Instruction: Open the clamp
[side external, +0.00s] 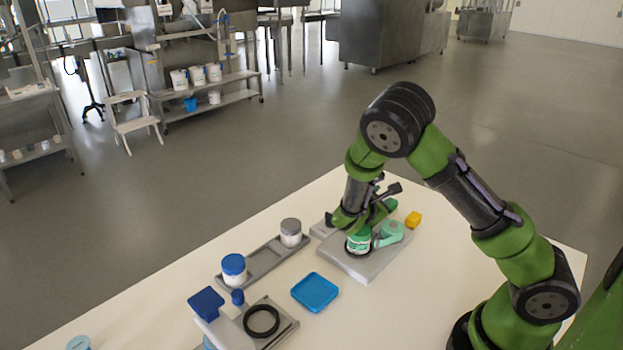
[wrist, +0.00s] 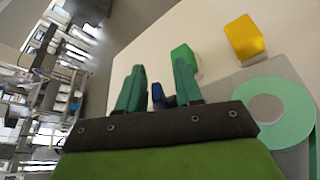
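My gripper (wrist: 159,68) is low over the fixture, beside the jar. Its two dark teal fingers are apart. A small dark blue piece (wrist: 157,94) shows in the gap between them; I cannot tell whether they touch it. A green block-like end (wrist: 183,56) lies beyond the right finger. My arm hides much of the clamp.
A yellow block (side external: 413,220) lies at the fixture's far edge. A grey tray (side external: 263,262) holds a blue-lidded jar (side external: 234,268) and a grey-lidded jar (side external: 290,232). A blue square dish (side external: 315,292) and a stand with a black ring (side external: 262,321) are nearer. The front right table is clear.

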